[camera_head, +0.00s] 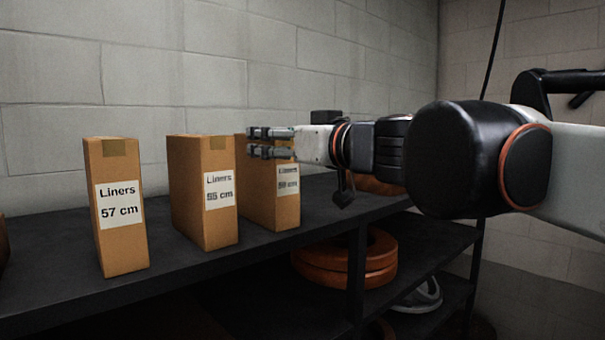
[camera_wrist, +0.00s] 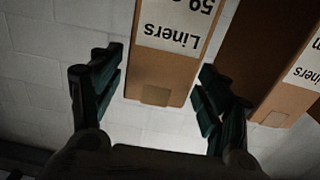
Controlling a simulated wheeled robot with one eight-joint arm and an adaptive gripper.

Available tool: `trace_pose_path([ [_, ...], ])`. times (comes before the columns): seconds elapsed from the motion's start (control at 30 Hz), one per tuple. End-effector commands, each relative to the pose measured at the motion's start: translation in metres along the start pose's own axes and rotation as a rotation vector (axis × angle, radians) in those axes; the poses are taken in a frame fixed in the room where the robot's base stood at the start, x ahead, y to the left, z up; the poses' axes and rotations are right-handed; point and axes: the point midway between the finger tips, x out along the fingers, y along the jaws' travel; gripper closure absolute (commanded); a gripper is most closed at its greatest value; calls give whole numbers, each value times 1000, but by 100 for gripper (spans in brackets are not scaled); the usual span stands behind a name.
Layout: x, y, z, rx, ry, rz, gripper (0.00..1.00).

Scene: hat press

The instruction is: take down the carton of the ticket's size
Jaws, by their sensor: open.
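Three brown cartons stand upright on the top shelf, each with a white label. The left carton (camera_head: 122,245) reads "Liners 57 cm". The middle carton (camera_head: 205,235) reads "Liners 55 cm". The right carton (camera_head: 286,215) has a blurred label that seems to read "Liners 59 cm". My gripper (camera_head: 252,142) is open at the height of the right carton's top, hiding part of it. In the wrist view, upside down, the "59" carton (camera_wrist: 160,75) shows between the spread fingers, with gaps on both sides. I cannot tell its depth between them. No ticket is in view.
The dark shelf (camera_head: 165,262) runs along a block wall. Orange rings (camera_head: 345,262) lie on the shelf below, and an orange item (camera_head: 378,186) sits behind my arm on the top shelf. The neighbouring carton (camera_wrist: 270,70) is at the right in the wrist view.

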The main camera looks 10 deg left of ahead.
Motion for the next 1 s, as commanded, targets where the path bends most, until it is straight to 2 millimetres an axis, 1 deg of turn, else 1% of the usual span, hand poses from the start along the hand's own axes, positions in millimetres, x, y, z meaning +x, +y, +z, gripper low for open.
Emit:
trace_pose_path([
  [0.23,16,0,-2,0,0,-2,30],
  [0.4,39,4,-4,0,0,-1,30],
  [0.53,53,3,-3,0,0,-2,30],
  [0.67,58,4,-2,0,0,0,30],
  [0.87,58,4,-1,0,0,0,30],
  [0.9,58,4,-2,0,0,0,39],
  [0.97,58,4,-2,0,0,0,53],
  [1.0,58,4,-2,0,0,0,62],
])
